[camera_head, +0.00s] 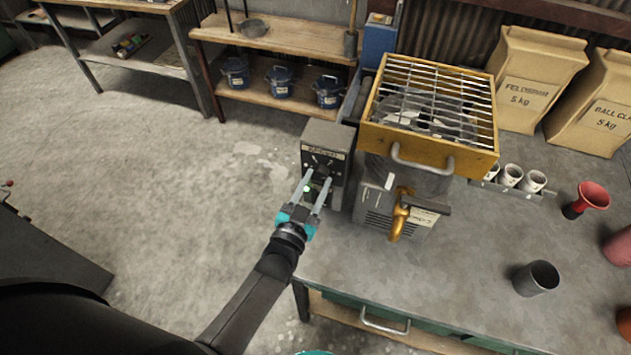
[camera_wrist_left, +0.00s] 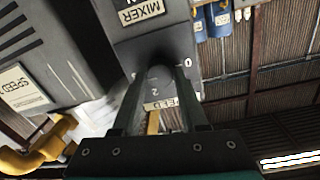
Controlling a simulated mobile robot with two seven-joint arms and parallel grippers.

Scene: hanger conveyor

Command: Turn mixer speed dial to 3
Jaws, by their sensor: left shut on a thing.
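The mixer control box (camera_head: 325,140) is a dark grey box at the table's left edge, left of the mixer. My left gripper (camera_head: 318,187) reaches up to its front face. In the left wrist view the label MIXER (camera_wrist_left: 142,12) shows upside down. There the left gripper (camera_wrist_left: 162,75) is shut on the dark speed dial (camera_wrist_left: 160,72). The marks 0 and 2 and part of a SPEED plate (camera_wrist_left: 160,105) show around the dial. The fingers hide the dial's pointer and the other marks, so its setting cannot be read.
The mixer (camera_head: 400,190) with a yellow grated top (camera_head: 480,140) stands close to the right of the box. A yellow lever (camera_head: 398,222) sticks out of its front. A grey cup (camera_head: 537,278) and a red funnel (camera_head: 592,195) stand farther right. The floor at left is open.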

